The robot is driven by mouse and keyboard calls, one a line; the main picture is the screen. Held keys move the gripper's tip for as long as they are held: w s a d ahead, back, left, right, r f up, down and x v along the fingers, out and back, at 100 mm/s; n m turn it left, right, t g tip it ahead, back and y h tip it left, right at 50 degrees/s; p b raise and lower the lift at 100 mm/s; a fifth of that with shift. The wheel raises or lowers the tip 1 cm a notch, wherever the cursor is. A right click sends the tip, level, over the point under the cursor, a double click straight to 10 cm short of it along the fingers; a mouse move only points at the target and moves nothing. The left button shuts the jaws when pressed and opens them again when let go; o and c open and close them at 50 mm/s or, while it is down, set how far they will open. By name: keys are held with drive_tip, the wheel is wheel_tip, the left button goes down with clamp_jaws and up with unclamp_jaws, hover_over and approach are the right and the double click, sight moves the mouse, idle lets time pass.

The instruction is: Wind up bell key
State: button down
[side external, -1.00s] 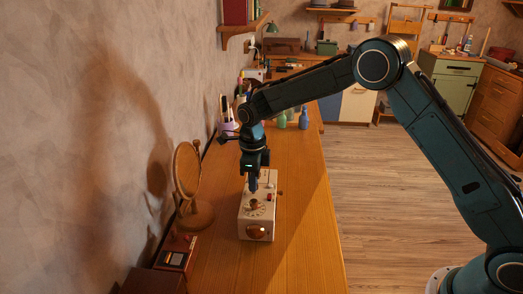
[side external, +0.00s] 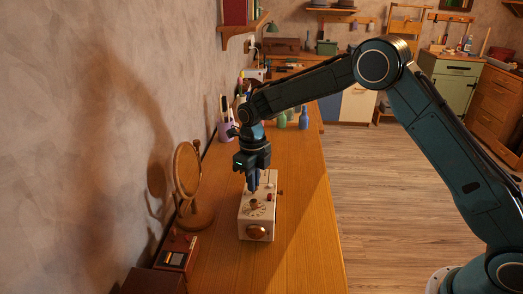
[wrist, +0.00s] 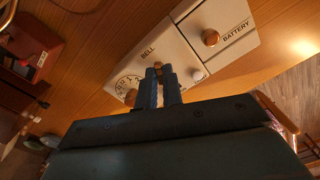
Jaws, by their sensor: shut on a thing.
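A cream-white box (side external: 258,222) stands on the wooden tabletop, with a dial on its top and a round brown knob on its front. In the wrist view the box (wrist: 193,40) carries the words BELL and BATTERY. My gripper (side external: 254,189) points down over the box top. In the wrist view my gripper (wrist: 158,76) is shut on the small brass bell key (wrist: 157,65), beside the BELL label and the numbered dial (wrist: 127,85). The fingers hide most of the key.
A round wooden-framed mirror (side external: 187,170) stands left of the box, by the wall. A red-brown box (side external: 177,253) lies nearer on the left. Bottles (side external: 303,118) and a pen cup (side external: 226,130) stand behind. The tabletop right of the box is clear.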

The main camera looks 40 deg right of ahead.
drive_tip(key=c, duration=1.5)
unclamp_jaws()
drive_tip(key=shift+c, duration=0.2)
drive_tip(key=shift+r, duration=0.15)
wheel_tip(320, 180, up, 14)
drive_tip(key=shift+f, duration=0.2)
